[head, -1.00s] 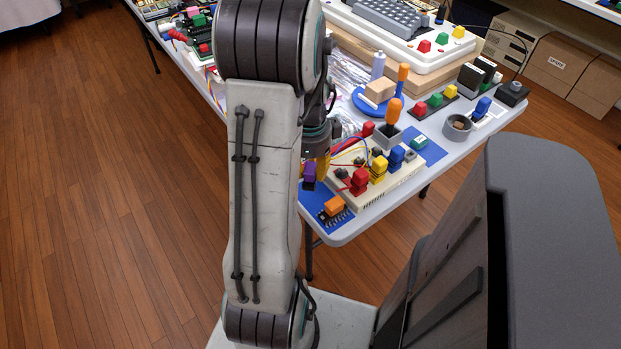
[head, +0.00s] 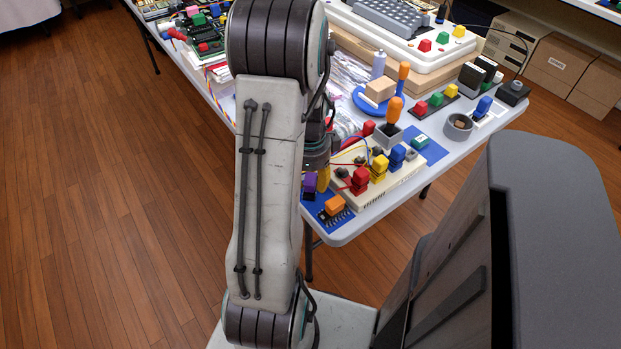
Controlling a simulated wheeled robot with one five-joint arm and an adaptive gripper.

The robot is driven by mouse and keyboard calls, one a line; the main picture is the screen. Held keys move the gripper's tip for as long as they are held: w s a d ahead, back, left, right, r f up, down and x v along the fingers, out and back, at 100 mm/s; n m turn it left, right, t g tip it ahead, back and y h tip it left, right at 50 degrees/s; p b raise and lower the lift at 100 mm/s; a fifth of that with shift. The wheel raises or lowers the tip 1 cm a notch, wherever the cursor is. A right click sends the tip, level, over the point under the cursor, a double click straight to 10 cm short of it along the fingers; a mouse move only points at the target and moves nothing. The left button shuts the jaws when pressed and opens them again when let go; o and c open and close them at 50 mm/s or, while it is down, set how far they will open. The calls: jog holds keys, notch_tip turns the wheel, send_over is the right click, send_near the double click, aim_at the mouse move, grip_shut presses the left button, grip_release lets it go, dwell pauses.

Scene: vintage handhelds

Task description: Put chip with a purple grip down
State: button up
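The chip with a purple grip (head: 309,184) is at the near left corner of the table, over the blue mat (head: 317,217), with its dark base low and close to the mat. I cannot tell whether it touches the mat. My gripper (head: 317,181) is at the chip, with a yellow finger showing just right of the purple grip. The rest of the gripper is largely hidden behind my arm. It appears shut on the chip.
A chip with an orange grip (head: 334,204) lies just right and nearer. A cream board (head: 377,189) with red, yellow and blue grips and wires stands to the right. The table edge (head: 345,236) is close in front.

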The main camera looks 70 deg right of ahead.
jog(key=shift+o, duration=1.2)
notch_tip(320, 180, up, 12)
jog(key=p, duration=0.2)
jog(key=shift+a+r, duration=0.15)
jog(key=shift+a, duration=0.1)
